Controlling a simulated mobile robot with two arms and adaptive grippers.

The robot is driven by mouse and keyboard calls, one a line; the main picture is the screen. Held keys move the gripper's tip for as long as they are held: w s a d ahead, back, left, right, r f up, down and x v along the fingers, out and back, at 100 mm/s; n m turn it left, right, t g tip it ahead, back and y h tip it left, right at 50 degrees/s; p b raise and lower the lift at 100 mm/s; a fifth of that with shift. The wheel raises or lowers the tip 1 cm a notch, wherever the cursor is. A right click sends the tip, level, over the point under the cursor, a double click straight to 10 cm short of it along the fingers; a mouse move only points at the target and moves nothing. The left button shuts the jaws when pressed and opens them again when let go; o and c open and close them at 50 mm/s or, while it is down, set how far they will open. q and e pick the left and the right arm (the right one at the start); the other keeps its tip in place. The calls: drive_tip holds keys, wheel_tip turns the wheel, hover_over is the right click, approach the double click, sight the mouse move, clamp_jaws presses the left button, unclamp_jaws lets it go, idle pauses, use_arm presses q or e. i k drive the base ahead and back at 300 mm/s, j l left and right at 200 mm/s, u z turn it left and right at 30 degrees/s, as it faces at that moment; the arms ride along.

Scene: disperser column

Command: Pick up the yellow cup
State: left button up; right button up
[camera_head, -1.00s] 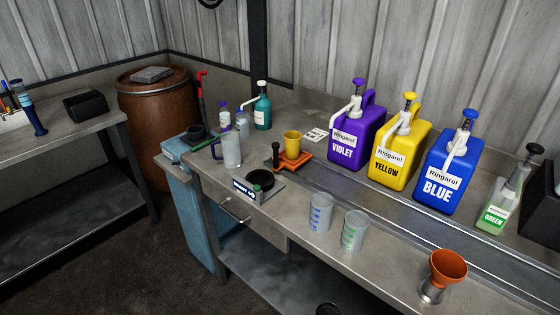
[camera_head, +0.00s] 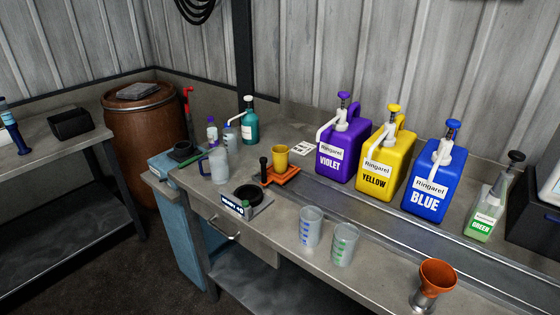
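The yellow cup (camera_head: 280,157) stands upright on an orange stand (camera_head: 282,175) with a black-knobbed handle, near the back middle of the metal workbench. The violet jug is to its right and a clear jug to its left. Its front and rim are in plain view. Neither of my grippers shows in the head view.
Violet (camera_head: 343,140), yellow (camera_head: 385,157) and blue (camera_head: 433,172) pump jugs stand along the back. Two clear beakers (camera_head: 311,227) (camera_head: 344,244) and an orange funnel (camera_head: 436,275) are near the front edge. A black dish (camera_head: 247,195) and a clear jug (camera_head: 217,165) are left of the cup.

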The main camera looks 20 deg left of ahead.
sight(280, 160)
drive_tip(key=l+z, duration=0.1)
drive_tip(key=z, duration=1.25)
drive_tip(key=i+l+z, duration=0.25)
drive_tip(key=i+l, duration=0.8)
drive_tip(key=l+u, duration=0.1)
drive_tip(key=u, duration=2.85)
drive_tip(key=i+j, duration=0.25)
